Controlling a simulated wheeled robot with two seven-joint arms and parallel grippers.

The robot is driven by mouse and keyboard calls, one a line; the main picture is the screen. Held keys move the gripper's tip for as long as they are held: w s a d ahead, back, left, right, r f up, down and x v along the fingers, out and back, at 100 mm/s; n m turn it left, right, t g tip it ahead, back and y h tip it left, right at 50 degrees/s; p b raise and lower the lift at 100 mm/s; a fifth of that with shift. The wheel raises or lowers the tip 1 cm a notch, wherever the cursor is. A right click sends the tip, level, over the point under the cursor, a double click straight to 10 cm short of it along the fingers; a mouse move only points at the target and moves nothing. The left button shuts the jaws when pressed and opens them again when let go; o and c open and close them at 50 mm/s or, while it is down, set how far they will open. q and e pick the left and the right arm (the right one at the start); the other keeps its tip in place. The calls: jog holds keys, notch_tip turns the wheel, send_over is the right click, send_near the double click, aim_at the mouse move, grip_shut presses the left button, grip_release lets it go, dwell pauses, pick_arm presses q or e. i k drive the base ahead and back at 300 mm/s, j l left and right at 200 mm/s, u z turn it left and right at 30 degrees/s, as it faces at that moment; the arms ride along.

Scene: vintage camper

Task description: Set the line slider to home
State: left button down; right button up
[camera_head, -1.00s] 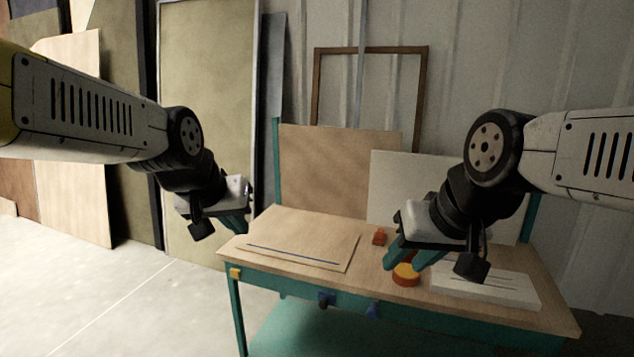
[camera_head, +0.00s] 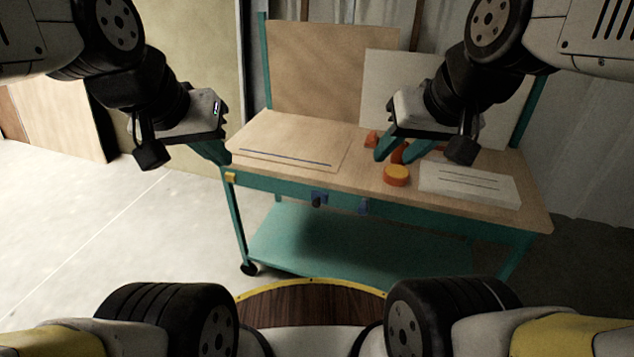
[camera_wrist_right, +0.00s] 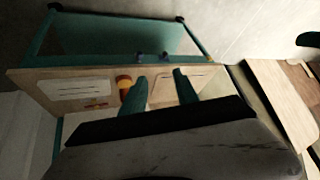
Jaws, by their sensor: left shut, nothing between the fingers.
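A flat wooden panel (camera_head: 290,153) with a dark blue line lies at the left of the workbench top (camera_head: 365,180). A white block (camera_head: 468,185) with dark lines lies at the right. I cannot tell which of these is the line slider, and no marked home position is readable. My left gripper (camera_head: 224,160) is shut and empty at the bench's left edge. My right gripper (camera_head: 398,152) is open, with its teal fingers apart above the bench middle. Its fingers (camera_wrist_right: 162,88) also show in the right wrist view, with nothing between them.
A round orange-yellow piece (camera_head: 396,175) and a small orange piece (camera_head: 371,138) are near my right gripper. The front rail carries a yellow piece (camera_head: 231,177) and blue pieces (camera_head: 319,198). A teal lower shelf (camera_head: 330,247) is empty. Open floor (camera_head: 110,230) lies left.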

aim_at(318, 197)
jog(key=k+j+z, duration=0.2)
jog(key=j, duration=0.2)
jog(key=j+z, duration=0.25)
jog(key=j, duration=0.2)
jog(key=k+j+z, duration=0.2)
jog(key=j, duration=0.15)
